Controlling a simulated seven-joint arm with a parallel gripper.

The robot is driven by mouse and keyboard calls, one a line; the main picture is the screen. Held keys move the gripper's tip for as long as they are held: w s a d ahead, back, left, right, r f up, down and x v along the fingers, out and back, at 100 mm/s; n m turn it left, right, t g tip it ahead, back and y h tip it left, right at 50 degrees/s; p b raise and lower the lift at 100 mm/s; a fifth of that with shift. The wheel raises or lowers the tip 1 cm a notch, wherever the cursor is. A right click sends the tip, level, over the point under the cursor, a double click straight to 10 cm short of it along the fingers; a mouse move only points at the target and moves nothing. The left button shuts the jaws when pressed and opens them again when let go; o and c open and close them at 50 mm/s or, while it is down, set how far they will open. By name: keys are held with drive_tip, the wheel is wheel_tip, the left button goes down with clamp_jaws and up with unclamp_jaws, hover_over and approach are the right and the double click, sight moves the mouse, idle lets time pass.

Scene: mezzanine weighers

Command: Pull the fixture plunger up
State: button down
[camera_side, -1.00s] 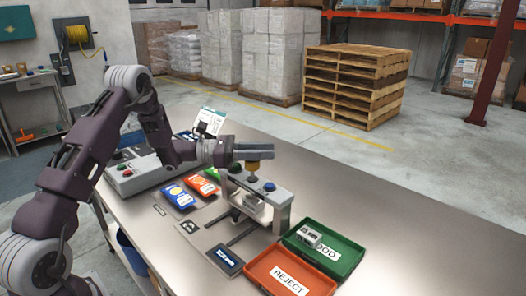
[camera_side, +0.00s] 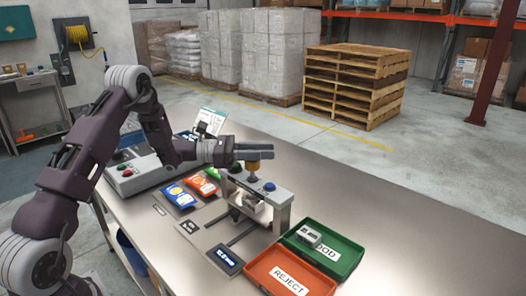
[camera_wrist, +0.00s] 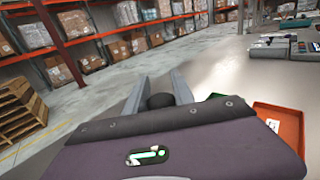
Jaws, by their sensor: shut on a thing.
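The fixture (camera_side: 278,199) is a grey bridge-like frame standing on the bench. Its plunger (camera_side: 253,166) has a brass-coloured collar and stands on the left part of the frame's top. My gripper (camera_side: 268,152) lies level over it, with its fingers at the plunger's top. In the wrist view my gripper (camera_wrist: 158,90) has its two fingers either side of a dark round knob (camera_wrist: 160,101), the plunger's top, and is shut on it. A blue button (camera_side: 269,186) sits on the frame to the right of the plunger. A small grey part (camera_side: 250,203) sits under the frame.
A green GOOD tray (camera_side: 345,262) holding a small grey part (camera_side: 308,235) and a red REJECT tray (camera_side: 262,277) stand right of the fixture. Blue (camera_side: 176,196) and orange-red (camera_side: 203,186) packets and a control box (camera_side: 135,176) lie to the left. The bench's right side is clear.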

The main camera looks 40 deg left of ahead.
idle(0.4)
drive_tip(key=shift+r, duration=1.35)
drive_tip(key=c, duration=1.1)
unclamp_jaws()
drive_tip(key=shift+o, duration=0.2)
drive_tip(key=v, duration=0.7)
drive_tip(key=shift+r, duration=0.1)
